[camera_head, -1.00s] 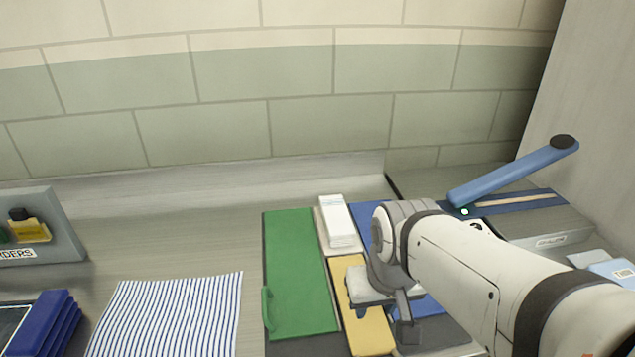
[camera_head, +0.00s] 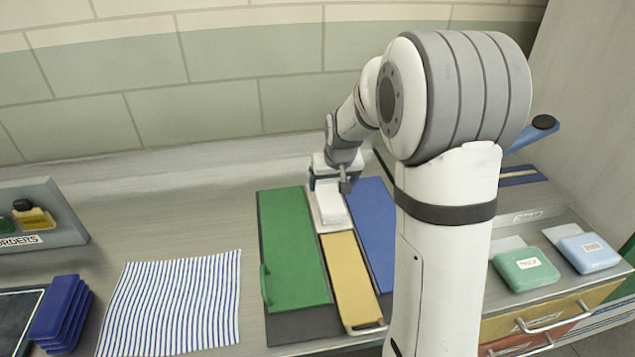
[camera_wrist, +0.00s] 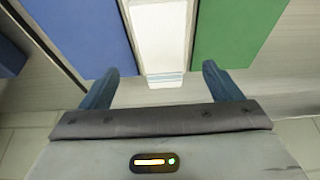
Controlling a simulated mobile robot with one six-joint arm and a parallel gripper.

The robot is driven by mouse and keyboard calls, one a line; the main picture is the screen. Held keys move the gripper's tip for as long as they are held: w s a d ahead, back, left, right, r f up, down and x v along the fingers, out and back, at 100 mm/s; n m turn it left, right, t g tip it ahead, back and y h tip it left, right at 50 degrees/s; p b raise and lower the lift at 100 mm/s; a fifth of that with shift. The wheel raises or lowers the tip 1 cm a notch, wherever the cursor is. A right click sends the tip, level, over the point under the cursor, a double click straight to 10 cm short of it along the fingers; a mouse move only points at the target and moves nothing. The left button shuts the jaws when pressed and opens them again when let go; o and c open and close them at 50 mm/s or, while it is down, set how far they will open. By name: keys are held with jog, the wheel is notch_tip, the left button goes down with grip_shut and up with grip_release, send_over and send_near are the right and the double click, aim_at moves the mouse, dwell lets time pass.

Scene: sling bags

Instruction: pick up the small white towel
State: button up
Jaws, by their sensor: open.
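The small white towel (camera_head: 331,205) lies folded on a pale base at the back end of the narrow strip between the green and blue panels. It also shows in the wrist view (camera_wrist: 160,35), with a blue-striped end nearest my gripper. My gripper (camera_head: 330,182) is at the towel's back end in the head view and partly covers it. In the wrist view my gripper (camera_wrist: 155,85) has its two blue fingers wide apart, one on each side of the towel's line.
A green panel (camera_head: 292,245) lies left of the towel, a blue panel (camera_head: 366,230) right, a yellow panel (camera_head: 352,280) in front. A striped cloth (camera_head: 172,300) lies further left. Green (camera_head: 525,268) and blue (camera_head: 588,251) packs sit at right. Bare counter (camera_head: 180,205) is at the back left.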

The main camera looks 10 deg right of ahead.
aim_at(327, 191)
jog(key=shift+w+f, duration=0.3)
jog(key=shift+w, duration=0.2)
jog(key=shift+w+f, duration=0.25)
jog(key=shift+w, duration=0.2)
jog(key=shift+w+a+p+x, duration=0.15)
jog(key=shift+p+x, duration=0.4)
jog(key=shift+x, duration=1.35)
jog(key=shift+w+a+p+x, duration=0.1)
jog(key=shift+p+x, duration=0.45)
jog(key=shift+x, duration=1.4)
jog(key=shift+r, duration=0.1)
jog(key=shift+c, duration=0.4)
jog(key=c, duration=1.1)
